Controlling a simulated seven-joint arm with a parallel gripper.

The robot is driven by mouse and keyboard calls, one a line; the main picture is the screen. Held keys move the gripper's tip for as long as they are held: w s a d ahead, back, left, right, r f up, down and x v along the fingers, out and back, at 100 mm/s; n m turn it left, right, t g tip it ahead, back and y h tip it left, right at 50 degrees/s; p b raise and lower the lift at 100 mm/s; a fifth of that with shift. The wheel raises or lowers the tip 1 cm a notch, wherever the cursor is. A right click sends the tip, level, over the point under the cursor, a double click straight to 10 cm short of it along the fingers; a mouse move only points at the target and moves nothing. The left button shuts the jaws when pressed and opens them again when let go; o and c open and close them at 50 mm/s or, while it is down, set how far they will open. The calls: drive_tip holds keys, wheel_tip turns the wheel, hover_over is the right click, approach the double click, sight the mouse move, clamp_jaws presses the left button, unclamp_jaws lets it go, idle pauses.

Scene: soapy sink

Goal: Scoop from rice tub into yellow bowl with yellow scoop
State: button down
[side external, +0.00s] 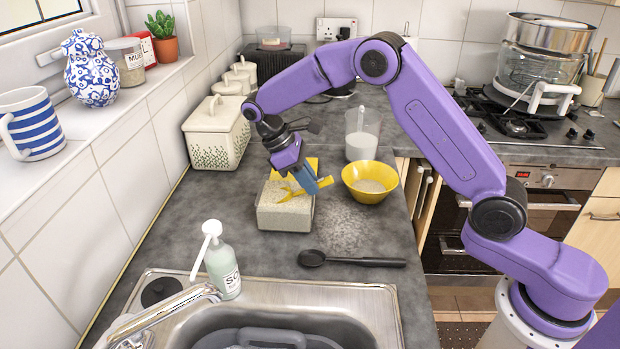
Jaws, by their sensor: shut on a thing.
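My gripper (308,184) is shut on the yellow scoop (290,193), tilted down over the rice tub. The rice tub (284,218) is a pale, speckled square container on the grey worktop. The scoop's lower part lies at the tub's top; whether it holds rice is too small to tell. A yellow piece also shows at the tub's back edge, and I cannot tell if it is part of the scoop. The yellow bowl (362,190) stands upright just right of the tub, apart from my gripper, with pale grains inside.
Spilled grains (350,228) lie on the worktop in front of the bowl. A black spoon (350,260) lies nearer the sink (290,290). A jug of white contents (362,135) stands behind the bowl. A cream lidded bin (216,135) and soap bottle (222,262) stand left.

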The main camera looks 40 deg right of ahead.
drive_tip(key=shift+d+r, duration=0.1)
drive_tip(key=shift+r, duration=2.65)
drive_tip(key=shift+s+d+r+t+y, duration=0.3)
drive_tip(key=shift+s+d+t+y, duration=0.05)
drive_tip(key=shift+t+y, duration=0.05)
drive_tip(key=shift+s+d+r+t+y, duration=0.25)
drive_tip(key=shift+s+d+t+y, duration=0.15)
drive_tip(key=shift+t+y, duration=0.3)
drive_tip(key=shift+s+d+r+t+y, duration=0.25)
drive_tip(key=shift+s+d+t+y, duration=0.15)
drive_tip(key=shift+t+y, duration=0.3)
